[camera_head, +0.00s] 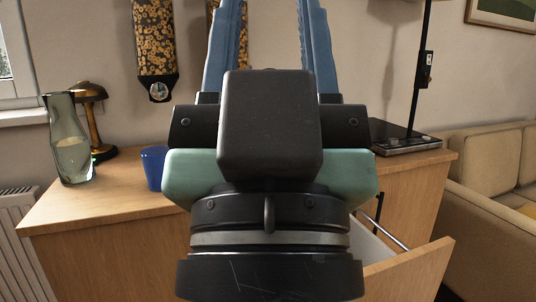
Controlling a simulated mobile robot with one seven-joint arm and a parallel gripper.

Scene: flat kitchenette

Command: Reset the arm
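My gripper (268,40) fills the middle of the head view, close to the camera, with its black and green body below and two blue fingers pointing up. The fingertips run out of the top of the picture. My gripper hides the middle of the wooden cabinet (100,205) behind it.
A glass vase (70,145), a brown lamp (92,115) and a blue cup (153,168) stand on the cabinet's left. A black stand (405,143) is on its right. A drawer (415,268) is pulled open at lower right. A sofa (495,190) stands beyond.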

